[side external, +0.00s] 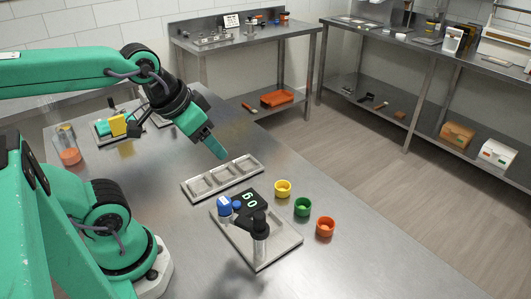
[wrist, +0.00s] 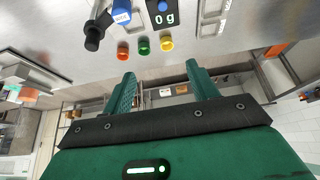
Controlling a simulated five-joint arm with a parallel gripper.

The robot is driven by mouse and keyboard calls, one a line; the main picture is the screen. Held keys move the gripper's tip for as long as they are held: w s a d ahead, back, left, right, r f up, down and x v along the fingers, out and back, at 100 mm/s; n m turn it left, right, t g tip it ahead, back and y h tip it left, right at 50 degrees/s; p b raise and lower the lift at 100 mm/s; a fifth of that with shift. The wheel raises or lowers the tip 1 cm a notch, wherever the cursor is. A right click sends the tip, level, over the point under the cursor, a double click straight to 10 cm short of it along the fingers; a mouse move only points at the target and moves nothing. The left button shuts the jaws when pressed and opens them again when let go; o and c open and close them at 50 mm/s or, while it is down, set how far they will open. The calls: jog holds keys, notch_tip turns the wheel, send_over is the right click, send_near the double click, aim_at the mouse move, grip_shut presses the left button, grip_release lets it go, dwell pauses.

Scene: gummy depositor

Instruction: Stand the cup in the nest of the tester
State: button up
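Three small cups stand in a row on the steel table: a yellow cup (side external: 283,187), a green cup (side external: 302,206) and an orange-red cup (side external: 325,226). In the wrist view they show as yellow (wrist: 167,41), green (wrist: 144,46) and orange-red (wrist: 123,50). Left of them is a metal-plate device (side external: 281,251) with a black "0 g" display (side external: 244,200), a black post and a blue labelled part (side external: 224,204). It seems to be the tester; I cannot make out its nest. My gripper (wrist: 162,75) is open and empty, above the table behind the tray (side external: 218,152).
A metal tray (side external: 185,190) with three empty compartments lies behind the device. At the left are a jar with orange contents (side external: 68,150) and a yellow block (side external: 118,125). Shelves stand beyond the table. Free table lies in front of the cups.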

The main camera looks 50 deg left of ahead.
jog(key=shift+o, duration=0.5)
jog(key=shift+w, duration=0.1)
jog(key=n+g, duration=0.5)
jog(key=g, duration=0.1)
send_over(303, 201)
jog(key=s+d, duration=0.1)
notch_tip(303, 201, down, 16)
jog(key=shift+m, duration=0.3)
jog(key=shift+s+d+f, duration=0.1)
jog(key=shift+f, duration=1.9)
jog(key=shift+s+d+f, duration=0.1)
jog(key=shift+f, duration=1.9)
jog(key=c, duration=1)
jog(key=shift+c, duration=0.2)
